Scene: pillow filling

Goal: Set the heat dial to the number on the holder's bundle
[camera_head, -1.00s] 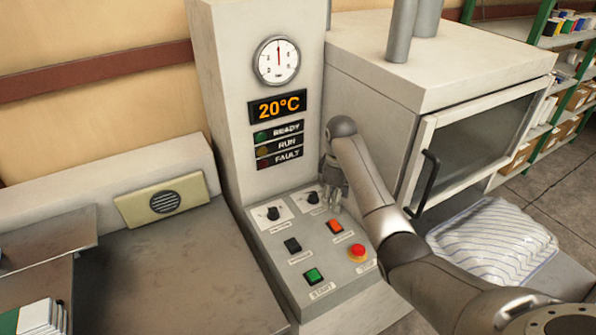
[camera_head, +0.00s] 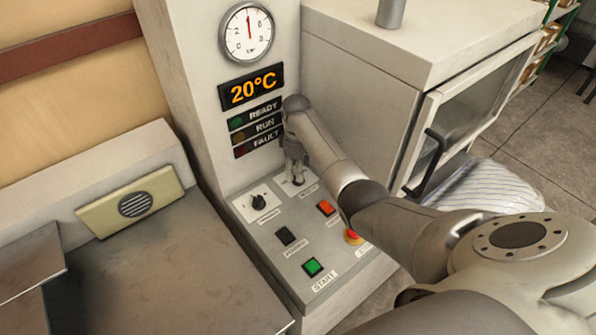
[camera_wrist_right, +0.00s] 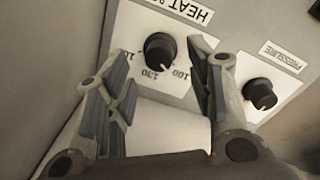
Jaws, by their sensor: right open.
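The heat dial (camera_wrist_right: 160,50) is a black knob on a white plate. In the right wrist view it appears upside down, with 100 and 130 printed around it; its pale mark seems to point near 130. My right gripper (camera_wrist_right: 163,72) is open, its fingers on either side of the dial in that view; contact cannot be told. In the head view my right gripper (camera_head: 297,178) is over the right-hand dial of the sloped panel, largely covering it. The holder's bundle and my left gripper are not in view.
The pressure dial (camera_head: 259,202) sits left of the heat dial. An orange button (camera_head: 326,208), a black switch (camera_head: 285,236), a green start button (camera_head: 312,267) and a red button (camera_head: 353,237) are lower. The display (camera_head: 252,87) reads 20°C. A bare metal table (camera_head: 165,275) lies left.

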